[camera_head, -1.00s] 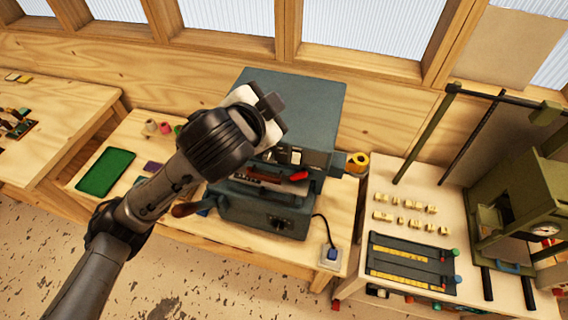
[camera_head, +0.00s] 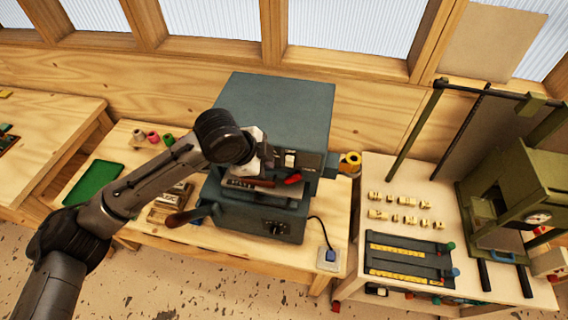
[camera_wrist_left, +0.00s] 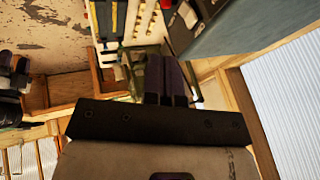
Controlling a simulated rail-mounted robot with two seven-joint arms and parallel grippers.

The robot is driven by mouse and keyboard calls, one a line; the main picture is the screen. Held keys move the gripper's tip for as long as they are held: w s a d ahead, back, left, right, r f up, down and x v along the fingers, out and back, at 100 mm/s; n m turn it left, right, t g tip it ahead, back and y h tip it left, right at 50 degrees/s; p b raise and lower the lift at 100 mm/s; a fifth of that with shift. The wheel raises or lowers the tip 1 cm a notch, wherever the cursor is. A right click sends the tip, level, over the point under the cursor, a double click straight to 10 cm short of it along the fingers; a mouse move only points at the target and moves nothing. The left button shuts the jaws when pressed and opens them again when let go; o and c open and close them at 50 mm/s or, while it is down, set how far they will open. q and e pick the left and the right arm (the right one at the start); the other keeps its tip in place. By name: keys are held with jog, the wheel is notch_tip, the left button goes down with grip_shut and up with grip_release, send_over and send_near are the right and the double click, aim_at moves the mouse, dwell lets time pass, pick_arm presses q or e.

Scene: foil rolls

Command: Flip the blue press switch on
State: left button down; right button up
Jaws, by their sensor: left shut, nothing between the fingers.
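The blue press switch (camera_head: 331,254) sits on a small pale box at the front right corner of the wooden bench. A dark cable runs from it to the dark blue-grey press machine (camera_head: 281,106). My left gripper (camera_head: 268,160) is in front of the machine's upper front face, up and to the left of the switch and apart from it. In the left wrist view its dark fingers (camera_wrist_left: 166,82) are together with nothing between them. I cannot make out the switch in the left wrist view.
Foil rolls (camera_head: 153,137) and a green tray (camera_head: 96,182) are at left. A right-hand table holds brass type (camera_head: 378,198) and a green press (camera_head: 515,195).

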aim_at(290, 161)
dwell(0.4)
pick_arm(q)
jog(key=w+r+p+x, duration=0.1)
jog(key=w+p+x, duration=0.1)
jog(key=x, duration=1)
jog(key=shift+w+f+p, duration=0.35)
jog(key=shift+w+p, duration=0.15)
jog(key=shift+p, duration=0.1)
